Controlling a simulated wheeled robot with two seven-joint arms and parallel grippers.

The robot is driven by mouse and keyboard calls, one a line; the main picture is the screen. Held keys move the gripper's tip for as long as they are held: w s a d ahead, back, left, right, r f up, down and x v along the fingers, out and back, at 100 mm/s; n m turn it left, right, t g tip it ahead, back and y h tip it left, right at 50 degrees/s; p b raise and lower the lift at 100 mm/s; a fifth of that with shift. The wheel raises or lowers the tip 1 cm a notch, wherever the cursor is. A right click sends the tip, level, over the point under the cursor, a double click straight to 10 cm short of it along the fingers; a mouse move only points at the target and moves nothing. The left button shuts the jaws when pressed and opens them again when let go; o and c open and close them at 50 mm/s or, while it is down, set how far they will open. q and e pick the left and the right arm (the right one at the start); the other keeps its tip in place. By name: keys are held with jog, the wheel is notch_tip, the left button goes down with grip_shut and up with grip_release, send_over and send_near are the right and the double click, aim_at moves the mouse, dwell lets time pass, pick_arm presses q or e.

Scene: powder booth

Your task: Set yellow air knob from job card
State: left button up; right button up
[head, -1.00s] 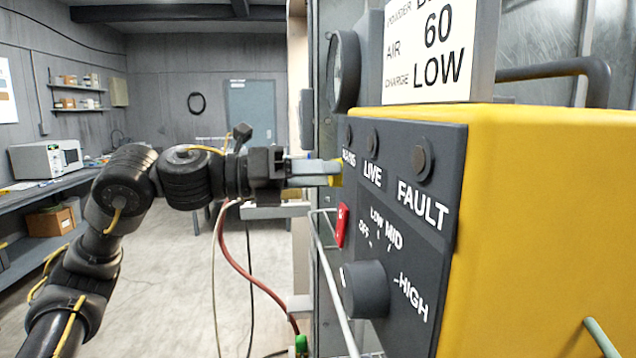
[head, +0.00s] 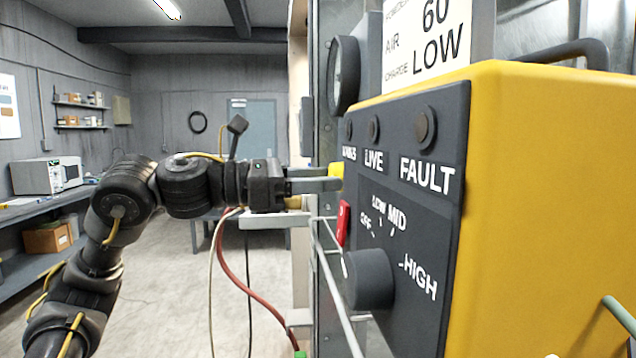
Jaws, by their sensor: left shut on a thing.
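The yellow air knob (head: 336,171) shows as a small yellow patch at the left edge of the control panel, mostly hidden by my fingers. My left gripper (head: 325,180) reaches in from the left and is shut on it; its fingers lie level. The job card (head: 430,38), cut off at the top, stands above the yellow cabinet and reads AIR 60 and CHARGE LOW. A round gauge (head: 343,75) left of the card is seen nearly edge-on, so its reading is hidden. My right gripper is out of view.
The panel has a dark charge dial (head: 369,279) with OFF, LOW, MID and HIGH marks, a red switch (head: 343,222), and several lamps. A metal rail (head: 335,285) runs below the gripper. A red hose (head: 245,275) hangs beneath. Open floor lies to the left.

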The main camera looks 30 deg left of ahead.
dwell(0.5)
pick_arm(q)
jog(key=o, duration=1)
jog(key=shift+c, duration=0.2)
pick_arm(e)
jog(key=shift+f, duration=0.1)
pick_arm(q)
jog(key=shift+s+a, duration=0.15)
jog(key=shift+a, duration=0.1)
jog(key=b+v, duration=0.3)
jog(key=v, duration=0.7)
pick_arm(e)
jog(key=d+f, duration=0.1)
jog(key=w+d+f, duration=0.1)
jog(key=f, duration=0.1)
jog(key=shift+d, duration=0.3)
pick_arm(q)
jog(key=shift+s, duration=0.1)
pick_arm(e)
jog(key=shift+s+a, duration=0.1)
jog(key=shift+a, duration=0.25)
